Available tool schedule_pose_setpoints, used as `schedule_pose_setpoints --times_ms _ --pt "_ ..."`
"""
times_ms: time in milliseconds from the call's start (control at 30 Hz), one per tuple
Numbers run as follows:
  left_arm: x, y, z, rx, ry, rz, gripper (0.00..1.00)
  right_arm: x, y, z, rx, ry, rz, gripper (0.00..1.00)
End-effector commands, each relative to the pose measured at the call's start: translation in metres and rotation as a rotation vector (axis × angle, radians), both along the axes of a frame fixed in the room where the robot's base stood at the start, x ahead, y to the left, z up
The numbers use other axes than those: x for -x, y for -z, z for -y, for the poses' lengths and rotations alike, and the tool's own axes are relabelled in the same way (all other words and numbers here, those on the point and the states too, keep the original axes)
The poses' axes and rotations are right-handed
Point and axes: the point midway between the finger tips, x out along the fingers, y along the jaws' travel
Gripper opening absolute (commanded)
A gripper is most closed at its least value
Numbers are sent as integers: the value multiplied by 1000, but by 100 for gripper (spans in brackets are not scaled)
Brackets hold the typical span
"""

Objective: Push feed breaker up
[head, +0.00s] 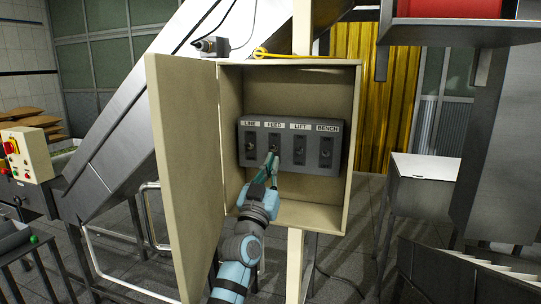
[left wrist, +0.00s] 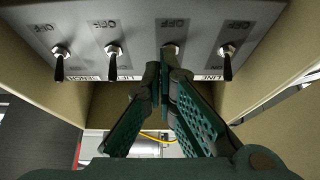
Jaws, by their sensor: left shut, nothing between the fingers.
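A dark breaker panel (head: 289,167) with LINE, FEED, LIFT and BENCH switches is inside an open beige cabinet (head: 310,217). My left gripper (head: 271,158) is shut and empty, its tips at the lower part of the FEED switch. In the left wrist view, which sees the panel upside down, the gripper tips (left wrist: 164,72) are right at the FEED switch (left wrist: 172,48) and hide its lever. I cannot tell its position or whether they touch. The levers of LINE (left wrist: 228,68), LIFT (left wrist: 116,66) and BENCH (left wrist: 59,70) point toward their name labels, away from OFF.
The cabinet door (head: 183,170) stands open at the left, close beside my left arm. The cabinet's side walls bound the space around the panel. A conveyor frame (head: 125,130) is behind at the left, and a metal stand (head: 422,170) is at the right.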

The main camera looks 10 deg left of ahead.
Motion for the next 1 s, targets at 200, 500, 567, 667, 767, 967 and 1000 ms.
schedule_pose_setpoints --times_ms 200,500,567,667,767,967,1000 --pt "26 -3 -2 -1 0 0 0 0 -27 0 0 0 0 40" --pt "57 2 -4 0 -1 0 0 0 -41 -1 -1 0 0 40" --pt "59 2 -4 -1 0 1 0 0 -41 -1 -1 1 0 40" --pt "59 3 -4 -1 0 1 0 0 -40 -1 -2 1 0 40" --pt "59 3 -4 -1 0 0 0 0 -40 -1 -2 1 0 40" --pt "51 52 -3 43 20 -77 0 0 -30 -2 -2 1 0 40" --pt "48 76 -4 37 19 -128 0 0 -32 -2 -2 1 0 40"
